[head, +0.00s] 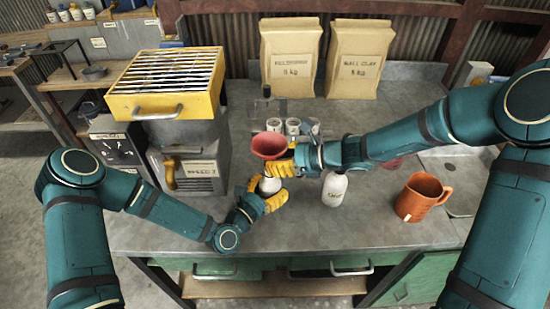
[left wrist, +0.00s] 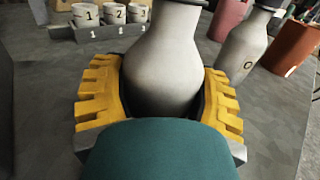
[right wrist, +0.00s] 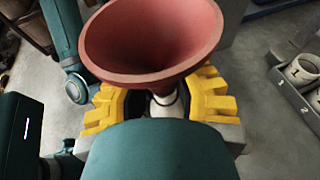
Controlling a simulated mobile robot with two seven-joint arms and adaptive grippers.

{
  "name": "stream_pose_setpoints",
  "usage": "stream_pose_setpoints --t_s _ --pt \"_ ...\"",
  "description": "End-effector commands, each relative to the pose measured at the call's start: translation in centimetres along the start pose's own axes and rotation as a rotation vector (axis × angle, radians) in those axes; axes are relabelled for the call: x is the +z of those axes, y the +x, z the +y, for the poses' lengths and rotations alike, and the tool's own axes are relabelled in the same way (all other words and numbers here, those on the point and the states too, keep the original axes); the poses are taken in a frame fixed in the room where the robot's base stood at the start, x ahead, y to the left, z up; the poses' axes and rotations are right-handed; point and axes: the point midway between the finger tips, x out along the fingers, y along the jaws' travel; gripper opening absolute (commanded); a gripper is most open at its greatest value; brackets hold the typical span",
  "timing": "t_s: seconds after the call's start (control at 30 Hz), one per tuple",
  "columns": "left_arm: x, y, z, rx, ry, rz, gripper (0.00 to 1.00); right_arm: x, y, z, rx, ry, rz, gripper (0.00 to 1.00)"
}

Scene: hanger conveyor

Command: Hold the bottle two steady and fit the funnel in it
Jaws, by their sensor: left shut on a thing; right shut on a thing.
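A white bottle (head: 270,185) stands on the bench, with my left gripper (head: 268,196) shut around its body. In the left wrist view the bottle (left wrist: 163,65) is upright between the yellow fingers; no number shows on it. My right gripper (head: 283,166) is shut on the red funnel (head: 269,145), mouth up, just above the bottle. In the right wrist view the funnel (right wrist: 150,35) tilts over the yellow fingers, and a pale round part (right wrist: 166,103) shows beneath its cone. Whether the funnel's stem is inside the bottle neck is hidden.
A second white bottle (head: 335,188) stands to the right, with an orange mug (head: 422,197) beyond it. Numbered cups (head: 292,126) sit in a holder behind. A yellow-topped machine (head: 168,95) stands left; two paper sacks (head: 290,55) stand at the back. The front bench is clear.

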Motion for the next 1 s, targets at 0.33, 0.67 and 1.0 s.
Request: stream_pose_setpoints --t_s 0.33,0.67,1.0 --pt "0.01 0.0 0.0 0.0 0.0 0.0 0.28 -0.01 0.01 0.0 0.0 0.0 0.0 0.0" --pt "0.01 0.0 0.0 0.0 0.0 0.0 0.28 -0.37 0.15 0.0 0.0 0.001 0.0 0.0" --pt "0.01 0.0 0.0 0.0 0.0 0.0 0.28 -0.8 0.3 -0.01 0.0 0.0 0.0 0.0"
